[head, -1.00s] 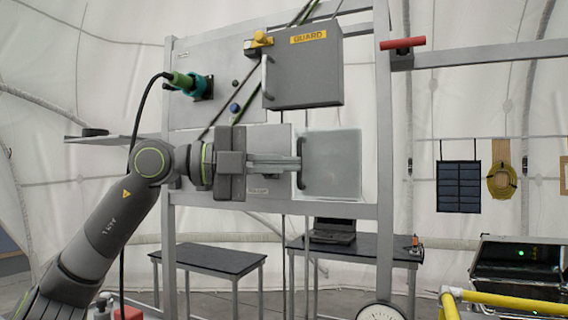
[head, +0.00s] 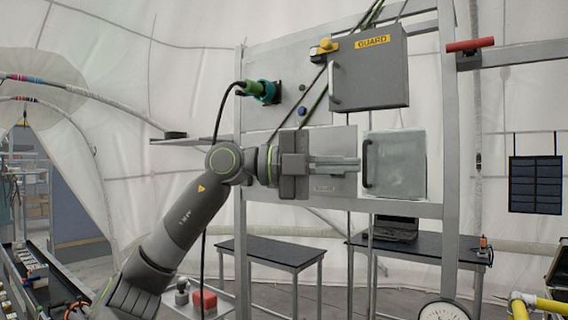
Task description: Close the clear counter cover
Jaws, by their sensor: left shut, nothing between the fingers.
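The clear counter cover (head: 400,163) is a pale, see-through square panel with a dark vertical handle (head: 367,164) on its left edge. It sits on the lower right part of the grey panel frame. Whether it lies fully flush with the panel I cannot tell. My left gripper (head: 358,165) is shut and empty, its fingers pointing right. In the picture its tips end just left of the handle; contact cannot be made out. My right gripper is not in view.
A grey box marked GUARD (head: 369,68) hangs above the cover. A green plug (head: 257,88) with a black cable is at upper left. A red bar (head: 470,45) sits at the right post. Two dark tables (head: 272,250) stand behind, one bearing a laptop (head: 395,228).

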